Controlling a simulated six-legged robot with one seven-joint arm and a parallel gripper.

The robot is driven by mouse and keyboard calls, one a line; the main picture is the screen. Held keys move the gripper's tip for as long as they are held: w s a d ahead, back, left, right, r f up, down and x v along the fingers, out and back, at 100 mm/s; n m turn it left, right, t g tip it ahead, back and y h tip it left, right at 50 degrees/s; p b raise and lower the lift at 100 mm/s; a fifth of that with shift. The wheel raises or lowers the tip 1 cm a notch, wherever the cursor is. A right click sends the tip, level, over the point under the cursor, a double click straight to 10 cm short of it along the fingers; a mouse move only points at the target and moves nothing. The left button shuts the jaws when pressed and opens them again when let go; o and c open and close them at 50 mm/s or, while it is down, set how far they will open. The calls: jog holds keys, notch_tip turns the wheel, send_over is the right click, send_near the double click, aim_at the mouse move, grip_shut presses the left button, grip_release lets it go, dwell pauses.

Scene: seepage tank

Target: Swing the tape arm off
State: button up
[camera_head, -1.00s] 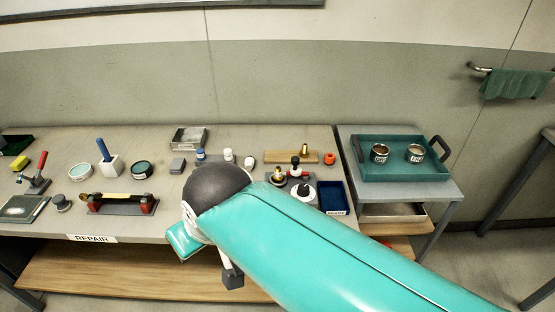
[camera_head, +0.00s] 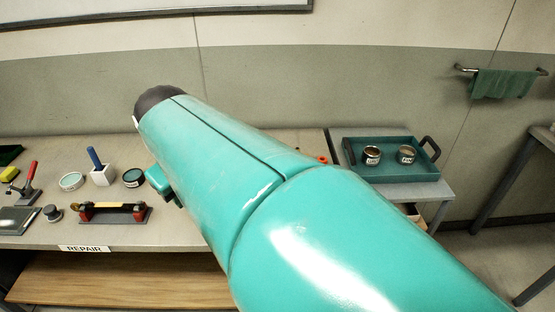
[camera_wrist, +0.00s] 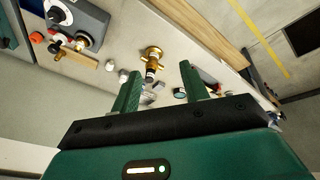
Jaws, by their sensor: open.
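No part is clearly recognizable as the tape arm. The likeliest is a low fixture (camera_head: 108,213) with a dark base, red end blocks and a black and yellow bar across it, at the front of the repair bench in the head view. My gripper (camera_wrist: 161,68) is open in the wrist view, with its two green fingers apart and nothing held. A brass fitting (camera_wrist: 152,56) with a dark end shows beyond and between the fingertips; a gap is likely but depth is hard to judge. In the head view my arm hides the bench's middle and right part.
A red-handled clamp (camera_head: 30,178), a white holder with a blue handle (camera_head: 102,174) and round tins stand on the bench's left. A teal tray (camera_head: 390,178) with two tins sits on the right cart. A grey box (camera_wrist: 85,22) is at upper left in the wrist view.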

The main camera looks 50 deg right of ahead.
jog(key=w+d+g, duration=0.1)
jog(key=w+d, duration=0.1)
jog(key=d, duration=0.7)
jog(key=w+d+g, duration=0.2)
jog(key=w+d, duration=0.1)
jog(key=d, duration=0.6)
jog(key=s+d+f+y, duration=0.1)
jog(key=s+d, duration=0.1)
jog(key=d, duration=0.5)
jog(key=s+d+f+y, duration=0.1)
jog(key=s+d, duration=0.1)
jog(key=d, duration=0.6)
jog(key=shift+m, duration=0.3)
notch_tip(320, 180, down, 13)
jog(key=shift+a+f, duration=0.15)
jog(key=shift+f, duration=0.05)
jog(key=shift+c, duration=0.3)
grip_shut()
